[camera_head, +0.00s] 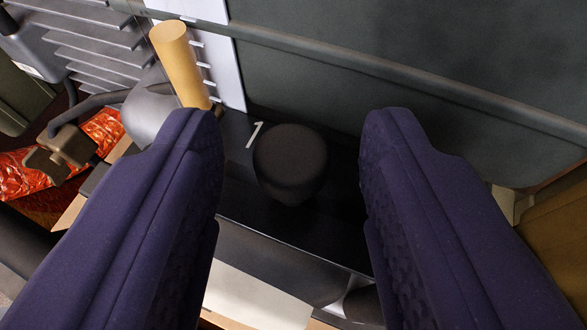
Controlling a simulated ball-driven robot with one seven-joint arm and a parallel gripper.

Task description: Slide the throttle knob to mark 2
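The throttle knob (290,163) is a round black knob on a dark, glossy panel (300,225). A white mark 1 (254,135) shows on the panel just to the upper left of the knob. Mark 2 is not visible. My gripper (291,125) has two dark purple padded fingers, spread wide open. The knob sits between the fingers, with a clear gap on each side. Neither finger appears to touch it. The left finger hides part of the panel's left end, and the right finger hides its right end.
A tan cylindrical handle (180,63) stands at the upper left, close to the left fingertip. A large dark grey panel (400,60) rises behind the knob. Grey fins (95,45) and red patterned material (95,150) lie at the left. A white surface (250,295) shows below.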

